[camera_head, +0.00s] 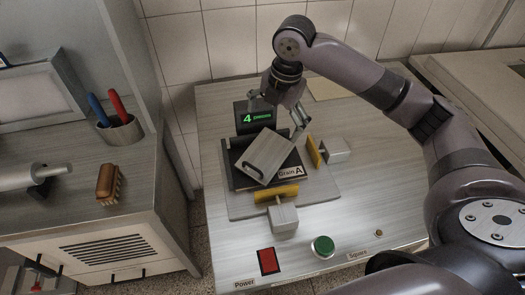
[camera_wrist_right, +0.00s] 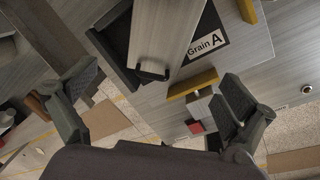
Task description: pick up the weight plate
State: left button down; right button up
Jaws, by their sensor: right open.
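The weight plate (camera_head: 270,153) is a grey block with a dark handle. It lies askew on the dark "Grain A" tray (camera_head: 299,160) of the device in the head view. In the right wrist view the plate (camera_wrist_right: 165,32) shows at the top centre, its black handle toward the gripper. My right gripper (camera_head: 279,110) is just above and behind the plate, its fingers spread and empty. In the right wrist view the fingers of the right gripper (camera_wrist_right: 158,92) stand wide apart, with the handle above the gap between them. My left gripper is out of view.
A green digital display (camera_head: 257,116) stands behind the plate. Yellow-tipped clamps (camera_head: 284,193) (camera_head: 314,152) sit at the tray's front and right. A red switch (camera_head: 267,261) and green button (camera_head: 323,247) are at the front. A brush (camera_head: 108,183) and pen cup (camera_head: 121,131) stand left.

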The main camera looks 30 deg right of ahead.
send_near(265, 155)
jog(key=shift+d+f+p, duration=0.1)
jog(key=shift+f+p, duration=0.3)
jog(key=f, duration=0.3)
jog(key=shift+w, duration=0.35)
jog(key=shift+f, duration=0.2)
jog(key=shift+f+p, duration=0.3)
jog(key=shift+p, duration=0.2)
jog(key=f, duration=0.2)
jog(key=f+p, duration=0.1)
jog(key=shift+w+a+f, duration=0.25)
jog(key=shift+a+f, duration=0.1)
jog(key=shift+f, duration=0.3)
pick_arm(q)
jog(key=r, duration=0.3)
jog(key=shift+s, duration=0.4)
pick_arm(e)
jog(key=shift+c, duration=0.4)
